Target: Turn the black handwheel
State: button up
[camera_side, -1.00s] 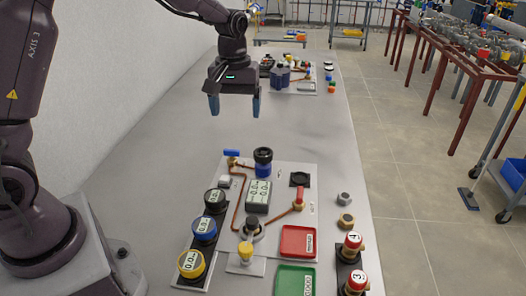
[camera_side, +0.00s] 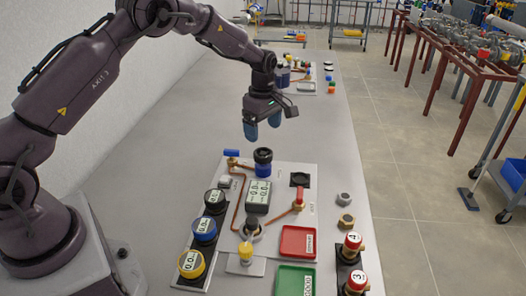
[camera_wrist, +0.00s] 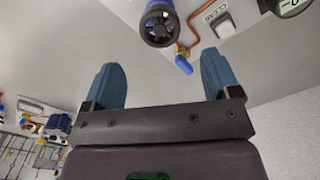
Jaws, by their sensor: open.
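The black handwheel (camera_side: 263,155) sits on top of a blue valve body (camera_side: 263,170) at the far edge of the grey panel. In the wrist view the handwheel (camera_wrist: 159,27) is at the top, roughly centred between my fingers and beyond their tips. Its spokes show. My gripper (camera_side: 262,127) is open and empty, with two blue fingers, above and a little behind the handwheel in the side view. My gripper (camera_wrist: 162,62) shows spread wide in the wrist view. Neither finger touches the wheel.
A blue lever (camera_side: 231,153) on a copper pipe stands left of the handwheel; it also shows in the wrist view (camera_wrist: 183,65). A gauge display (camera_side: 258,195), a red-handled valve (camera_side: 299,197) and coloured knobs lie nearer the camera.

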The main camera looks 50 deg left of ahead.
aim_at(263, 152)
notch_tip(263, 152, down, 8)
jog(key=shift+c, duration=0.4)
jog(key=c, duration=0.8)
jog(key=shift+c, duration=0.2)
jog(key=shift+m, duration=0.3)
